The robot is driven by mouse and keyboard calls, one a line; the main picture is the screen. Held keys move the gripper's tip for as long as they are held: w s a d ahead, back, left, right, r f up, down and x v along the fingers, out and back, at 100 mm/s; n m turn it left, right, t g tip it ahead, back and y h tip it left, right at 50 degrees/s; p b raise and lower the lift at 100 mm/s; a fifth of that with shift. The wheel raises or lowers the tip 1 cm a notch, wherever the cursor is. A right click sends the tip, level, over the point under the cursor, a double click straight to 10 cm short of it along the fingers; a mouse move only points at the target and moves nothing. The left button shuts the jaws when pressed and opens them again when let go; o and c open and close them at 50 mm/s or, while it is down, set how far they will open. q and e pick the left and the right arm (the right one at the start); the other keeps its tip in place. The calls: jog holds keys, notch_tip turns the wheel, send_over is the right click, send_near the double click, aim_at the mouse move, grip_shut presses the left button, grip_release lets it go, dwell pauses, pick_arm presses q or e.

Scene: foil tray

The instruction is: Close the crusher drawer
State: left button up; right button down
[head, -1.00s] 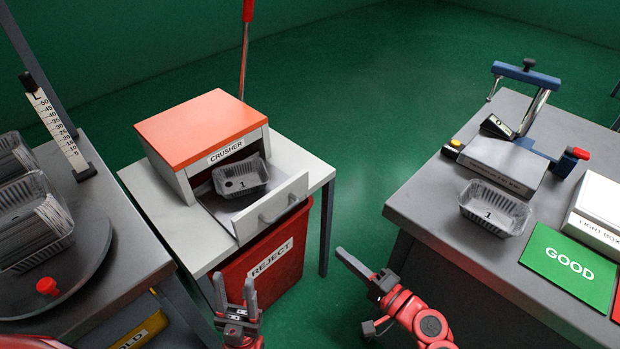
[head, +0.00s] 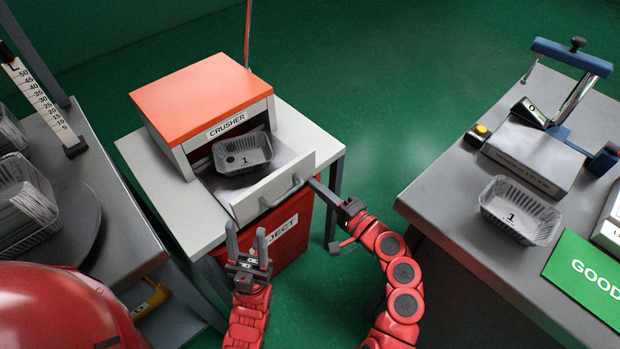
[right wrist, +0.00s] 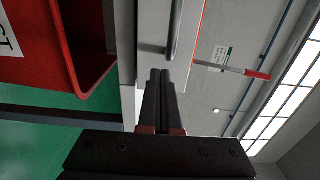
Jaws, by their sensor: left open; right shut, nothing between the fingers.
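The crusher (head: 200,101) is a grey box with an orange lid on a light table. In the right wrist view the shut fingers (right wrist: 160,85) point at the drawer front beside the handle (right wrist: 175,35). My left gripper (head: 247,243) is open and empty, below and in front of the drawer.
A red reject bin (head: 290,232) stands below the drawer. A grey bench (head: 440,195) at right carries another foil tray (head: 520,210) and a green GOOD card (head: 590,268). A turntable with stacked trays (head: 25,205) is at left. Green floor lies between.

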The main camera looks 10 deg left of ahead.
aim_at(301, 173)
jog(key=shift+x, duration=1.6)
jog(key=b+x, duration=0.1)
jog(key=x, duration=0.6)
jog(key=shift+w+a+f, duration=0.1)
jog(key=shift+w+a, duration=0.05)
jog(key=shift+w, duration=0.05)
jog(key=shift+w+a, duration=0.2)
jog(key=shift+a, duration=0.05)
jog(key=shift+d, duration=0.1)
